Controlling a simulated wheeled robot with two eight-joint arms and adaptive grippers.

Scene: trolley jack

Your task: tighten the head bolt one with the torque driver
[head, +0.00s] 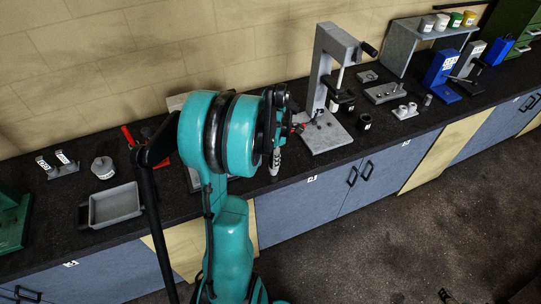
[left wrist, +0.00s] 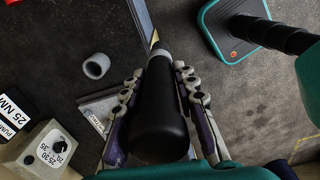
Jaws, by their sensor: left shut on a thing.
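My left gripper (left wrist: 155,105) is shut around the thick black handle of the torque driver (left wrist: 160,115). The driver's narrow end, with a pale tip, points toward the top of the left wrist view. In the head view my left gripper (head: 278,120) is above the bench front, left of the grey press stand, partly hidden by my teal arm. A grey end (head: 275,162) shows below it, probably part of the driver. I cannot pick out head bolt one. My right gripper is not in view.
A dial box (left wrist: 45,150) and a 25 NM label (left wrist: 14,112) are at the lower left in the wrist view. A grey ring (left wrist: 96,66) lies nearby. The press stand (head: 322,90) rises right of the gripper. A grey tray (head: 114,205) is at left.

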